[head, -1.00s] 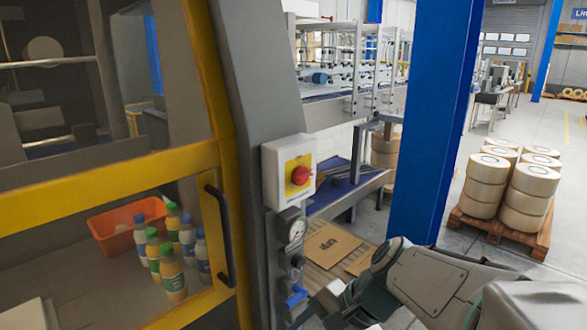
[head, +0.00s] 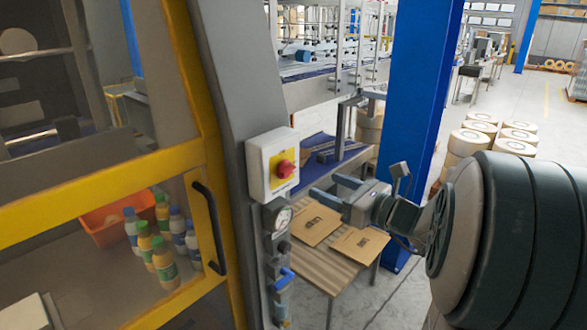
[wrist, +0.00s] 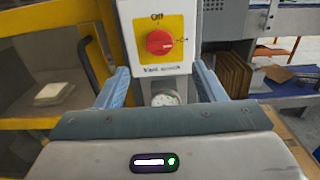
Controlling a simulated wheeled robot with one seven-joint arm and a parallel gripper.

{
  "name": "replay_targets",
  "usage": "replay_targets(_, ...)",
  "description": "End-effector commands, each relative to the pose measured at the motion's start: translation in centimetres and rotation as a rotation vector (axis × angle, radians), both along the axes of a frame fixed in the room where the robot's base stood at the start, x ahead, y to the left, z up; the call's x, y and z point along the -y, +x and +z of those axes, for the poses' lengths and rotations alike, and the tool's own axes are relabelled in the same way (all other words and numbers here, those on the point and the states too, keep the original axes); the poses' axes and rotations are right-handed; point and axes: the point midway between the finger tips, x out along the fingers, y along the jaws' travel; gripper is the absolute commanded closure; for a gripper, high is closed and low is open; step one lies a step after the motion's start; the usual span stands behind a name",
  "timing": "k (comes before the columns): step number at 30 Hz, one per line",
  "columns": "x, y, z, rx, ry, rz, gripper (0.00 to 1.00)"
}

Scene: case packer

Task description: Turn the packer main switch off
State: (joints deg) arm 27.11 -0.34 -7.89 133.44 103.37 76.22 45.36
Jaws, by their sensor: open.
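The main switch is a red rotary knob (head: 285,169) on a yellow plate, on a pale box (head: 259,172) fixed to the grey machine post. In the wrist view the red knob (wrist: 159,42) is upper centre, with "Off" written above it and a mark at its right. The knob's handle looks turned toward the right mark, roughly level. My gripper (head: 322,190) is open and empty, to the right of the switch box and a little lower. In the wrist view its two blue fingers (wrist: 162,85) stand apart, below and either side of the knob, not touching it.
A pressure gauge (head: 278,217) and a blue-handled valve (head: 283,279) sit below the box. The yellow-framed guard door with a black handle (head: 210,228) is at the left. Flat cartons (head: 301,223) lie on a table below my gripper. A blue column (head: 412,110) stands behind.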

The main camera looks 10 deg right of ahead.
Motion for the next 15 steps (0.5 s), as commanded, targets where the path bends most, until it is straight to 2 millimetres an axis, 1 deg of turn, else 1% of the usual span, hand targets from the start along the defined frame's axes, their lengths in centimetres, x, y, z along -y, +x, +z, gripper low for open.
replay_targets(1, -0.8, 1.0, 0.2, -0.003, 0.000, 0.006, 0.37)
replay_targets(3, -1.8, 2.2, 0.2, -0.003, 0.001, 0.006, 0.37)
replay_targets(9, -4.2, 5.6, 0.2, -0.002, -0.002, 0.006, 0.37)
replay_targets(15, -5.7, 7.7, 0.1, -0.001, -0.002, 0.004, 0.37)
